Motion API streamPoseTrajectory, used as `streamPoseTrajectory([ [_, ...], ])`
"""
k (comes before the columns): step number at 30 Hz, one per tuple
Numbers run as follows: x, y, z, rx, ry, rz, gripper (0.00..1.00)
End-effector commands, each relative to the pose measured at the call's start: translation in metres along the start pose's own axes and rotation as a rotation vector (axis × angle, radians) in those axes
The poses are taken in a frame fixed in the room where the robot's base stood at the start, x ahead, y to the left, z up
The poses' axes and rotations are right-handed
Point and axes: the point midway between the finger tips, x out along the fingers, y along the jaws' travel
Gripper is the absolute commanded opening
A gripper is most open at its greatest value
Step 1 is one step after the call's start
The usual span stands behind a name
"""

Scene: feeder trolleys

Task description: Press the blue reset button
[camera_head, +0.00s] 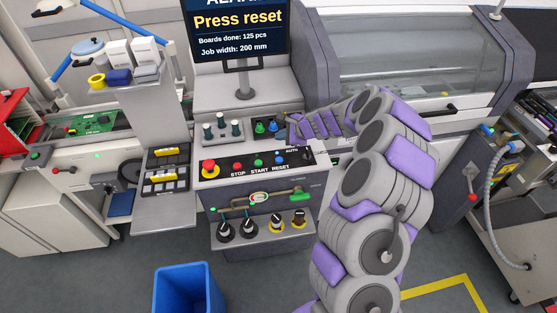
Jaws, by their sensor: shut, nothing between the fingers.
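The blue reset button (279,159) is on the sloped black control panel (222,179), above the printed word RESET. The green start button (258,162) is to its left, and the red stop button (237,166) is further left. My gripper (284,120) appears above and behind the panel's button row, apart from the blue button in the picture. It is shut and empty. My arm reaches in from the lower right. The fingertips are small and partly hard to make out. The blue button is in plain view.
A red emergency stop (209,167) is at the panel's left and a black AUTO selector (307,155) at its right. Green and blue round parts (266,127) are close to my gripper. A screen (238,32) reads "Press reset". Several dark knobs (248,229) are below; a blue bin (187,290) is on the floor.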

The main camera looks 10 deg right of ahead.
Motion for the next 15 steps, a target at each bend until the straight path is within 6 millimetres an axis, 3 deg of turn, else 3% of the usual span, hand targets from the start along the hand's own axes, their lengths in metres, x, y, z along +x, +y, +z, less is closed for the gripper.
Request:
streamPoseTrajectory([
  [8, 0.015, 0.011, -0.006, -0.002, 0.001, 0.002, 0.0],
  [15, 0.036, 0.026, -0.023, -0.001, 0.0, 0.001, 0.0],
])
